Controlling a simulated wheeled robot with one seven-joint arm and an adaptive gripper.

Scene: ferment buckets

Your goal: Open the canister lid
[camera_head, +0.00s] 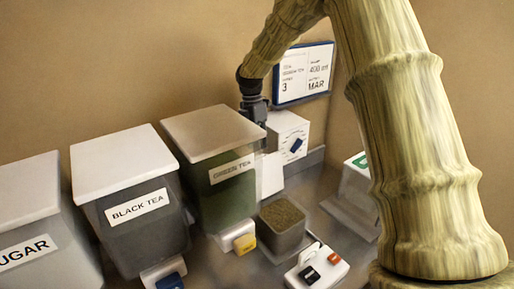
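Three canisters stand in a row with their lids down: one labelled SUGAR (45,262) at the left edge, BLACK TEA (145,240) beside it, and GREEN TEA (225,197) nearest the middle. The sugar lid (25,187), black tea lid (120,158) and green tea lid (211,133) are pale and flat. My gripper (258,118) points down at the back right corner of the green tea lid. Its fingers are small and dark, partly merged with things behind; I cannot tell whether they touch the lid or are open.
A white box with a blue knob (297,146) stands behind, below a blue-framed sign (303,73). An open square container (283,228) of brown grains and a white block with black and red buttons (335,263) sit in front. My arm covers much of the right.

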